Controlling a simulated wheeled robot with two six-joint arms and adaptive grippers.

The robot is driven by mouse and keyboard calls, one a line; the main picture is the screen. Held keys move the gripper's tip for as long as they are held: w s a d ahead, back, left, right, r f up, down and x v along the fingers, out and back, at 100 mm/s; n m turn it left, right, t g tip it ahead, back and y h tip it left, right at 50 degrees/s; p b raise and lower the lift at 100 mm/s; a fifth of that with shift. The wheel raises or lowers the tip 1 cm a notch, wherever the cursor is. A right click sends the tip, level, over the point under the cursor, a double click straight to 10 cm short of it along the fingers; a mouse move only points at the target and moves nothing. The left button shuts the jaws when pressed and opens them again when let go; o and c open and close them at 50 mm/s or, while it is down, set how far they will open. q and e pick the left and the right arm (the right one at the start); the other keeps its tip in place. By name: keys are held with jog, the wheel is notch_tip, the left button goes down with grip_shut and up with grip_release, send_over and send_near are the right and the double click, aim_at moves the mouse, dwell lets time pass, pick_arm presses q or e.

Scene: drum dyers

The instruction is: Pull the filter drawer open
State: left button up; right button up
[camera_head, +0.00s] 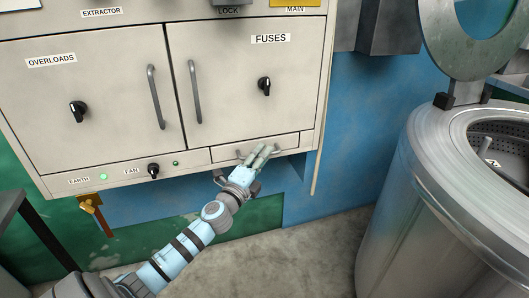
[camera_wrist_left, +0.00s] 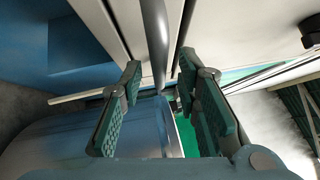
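The filter drawer (camera_head: 286,143) is the small pale drawer at the lower right of the cabinet, under the FUSES door. Its front looks flush with the cabinet, so it appears shut. I can read no label on it. Its bar handle (camera_head: 240,153) is partly hidden by my left gripper (camera_head: 261,152), which is at the drawer front. In the left wrist view, the grey handle bar (camera_wrist_left: 155,40) runs between the two green-padded fingers of my left gripper (camera_wrist_left: 160,68). The fingers are apart, with gaps beside the bar. My right gripper is not in view.
The FUSES door (camera_head: 232,92) and OVERLOADS door (camera_head: 93,109) are shut above. A fan knob (camera_head: 153,170) and a lit green lamp (camera_head: 103,176) are left of the drawer. A metal drum (camera_head: 402,205) stands at right. The floor (camera_head: 315,250) before the cabinet is clear.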

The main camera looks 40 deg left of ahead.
pick_arm(q)
jog(key=shift+x, duration=0.85)
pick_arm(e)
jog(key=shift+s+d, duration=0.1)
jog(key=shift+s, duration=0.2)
pick_arm(q)
jog(key=shift+c, duration=0.2)
grip_shut()
jog(key=shift+s+d+f, duration=0.1)
